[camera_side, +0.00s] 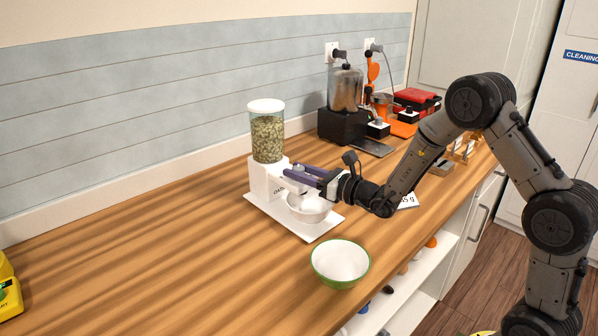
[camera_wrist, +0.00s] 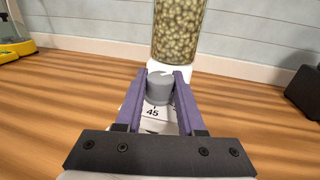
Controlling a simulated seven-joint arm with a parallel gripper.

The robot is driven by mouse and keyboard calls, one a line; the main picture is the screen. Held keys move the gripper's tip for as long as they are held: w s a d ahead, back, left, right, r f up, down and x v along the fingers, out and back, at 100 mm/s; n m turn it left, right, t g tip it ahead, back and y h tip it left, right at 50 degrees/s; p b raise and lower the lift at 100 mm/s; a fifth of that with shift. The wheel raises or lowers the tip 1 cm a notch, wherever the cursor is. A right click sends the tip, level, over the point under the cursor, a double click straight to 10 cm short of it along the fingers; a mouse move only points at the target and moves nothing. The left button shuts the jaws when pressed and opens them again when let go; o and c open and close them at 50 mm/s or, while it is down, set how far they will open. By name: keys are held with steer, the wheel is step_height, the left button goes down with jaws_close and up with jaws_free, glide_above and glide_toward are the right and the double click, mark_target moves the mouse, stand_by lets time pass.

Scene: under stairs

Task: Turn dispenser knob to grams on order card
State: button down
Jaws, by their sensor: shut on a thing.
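The dispenser (camera_side: 268,180) is white, with a clear hopper (camera_side: 267,138) of greenish pellets and a white lid, on a white base plate. A white cup (camera_side: 306,208) sits under its front. My gripper (camera_side: 290,176) reaches the dispenser's front from the right. In the wrist view its purple fingers (camera_wrist: 160,90) are shut on the grey knob (camera_wrist: 160,88), one on each side. A dial marking "45" (camera_wrist: 153,113) shows below the knob; other markings are mostly hidden. The order card (camera_side: 408,201) lies behind my wrist, partly hidden; its visible text ends in "5 g".
A white bowl with a green rim (camera_side: 340,262) stands near the counter's front edge. A black blender-like machine (camera_side: 343,105), an orange device (camera_side: 382,100) and a red box (camera_side: 416,100) stand at the back. A yellow item (camera_side: 8,292) is at left.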

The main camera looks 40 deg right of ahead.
steer(key=shift+m+h, duration=0.3)
steer(key=shift+h, duration=0.2)
steer(key=c, duration=0.5)
jaws_free()
steer(key=s, duration=0.4)
steer(key=s+d, duration=0.1)
steer(key=s, duration=0.4)
steer(key=s+d, duration=0.1)
steer(key=s, duration=0.3)
steer(key=shift+s+d, duration=0.1)
steer(key=shift+s, duration=0.2)
